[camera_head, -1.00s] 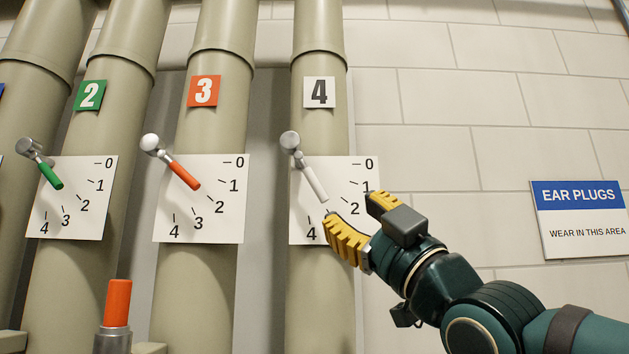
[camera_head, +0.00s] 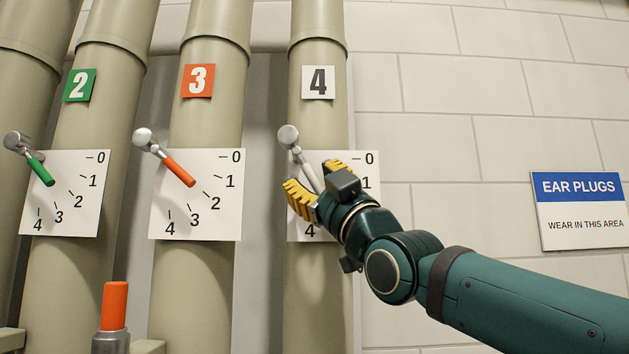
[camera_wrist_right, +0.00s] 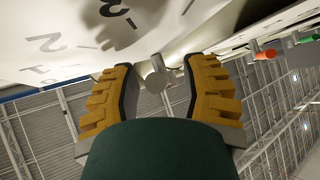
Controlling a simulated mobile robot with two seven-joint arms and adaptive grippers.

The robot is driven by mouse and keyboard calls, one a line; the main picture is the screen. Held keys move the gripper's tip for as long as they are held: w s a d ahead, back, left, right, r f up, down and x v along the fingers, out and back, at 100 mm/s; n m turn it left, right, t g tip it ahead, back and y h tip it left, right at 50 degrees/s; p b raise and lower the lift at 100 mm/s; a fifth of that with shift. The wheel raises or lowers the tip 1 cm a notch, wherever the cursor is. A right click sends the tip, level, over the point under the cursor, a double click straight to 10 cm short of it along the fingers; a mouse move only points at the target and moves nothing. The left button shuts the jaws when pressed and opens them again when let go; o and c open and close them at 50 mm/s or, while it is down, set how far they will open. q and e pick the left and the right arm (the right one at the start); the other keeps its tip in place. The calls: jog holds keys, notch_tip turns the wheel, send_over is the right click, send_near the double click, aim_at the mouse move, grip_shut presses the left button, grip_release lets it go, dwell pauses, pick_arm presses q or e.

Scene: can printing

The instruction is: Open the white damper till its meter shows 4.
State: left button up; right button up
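The white damper lever (camera_head: 303,166) is on the pipe marked 4 in the head view. It slants down and right from its grey pivot (camera_head: 288,137) across the white meter plate (camera_head: 296,224). My right gripper (camera_head: 311,173) is open at the lever's lower end, one yellow finger on each side. In the right wrist view the lever's round end (camera_wrist_right: 156,80) sits between the open fingers (camera_wrist_right: 157,68), with a gap on both sides. The gripper hides the lever's tip and the middle marks, so the exact reading cannot be told. My left gripper is not in view.
An orange lever (camera_head: 180,172) on pipe 3 and a green lever (camera_head: 41,171) on pipe 2 are to the left. An orange-topped grey post (camera_head: 115,306) stands low in front. The wall right of pipe 4 is clear except for an ear plugs sign (camera_head: 580,211).

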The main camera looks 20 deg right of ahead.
grip_shut()
jog(key=b, duration=0.1)
jog(key=m+t+h+b, duration=0.1)
jog(key=b, duration=0.1)
jog(key=shift+a+f+m, duration=0.15)
jog(key=shift+f+m, duration=0.15)
jog(key=shift+a+m+t+h+b, duration=0.15)
jog(key=shift+m+t+h+b, duration=0.15)
jog(key=shift+m+h+b, duration=0.1)
jog(key=shift+a+m+t+h, duration=0.1)
jog(key=shift+m+t+h, duration=0.2)
jog(key=shift+m+h, duration=0.15)
jog(key=shift+w+a+m+t+h, duration=0.15)
jog(key=shift+m+t+h, duration=0.15)
jog(key=shift+m+h, duration=0.5)
jog(key=shift+s+a+m+t+h, duration=0.15)
jog(key=shift+m+t+h, duration=0.15)
jog(key=shift+m+h, duration=0.5)
jog(key=shift+w+a+m+t+h, duration=0.15)
jog(key=shift+m+t+h, duration=0.15)
jog(key=shift+m+h, duration=0.45)
jog(key=shift+o, duration=0.3)
grip_release()
jog(key=shift+w+a, duration=0.1)
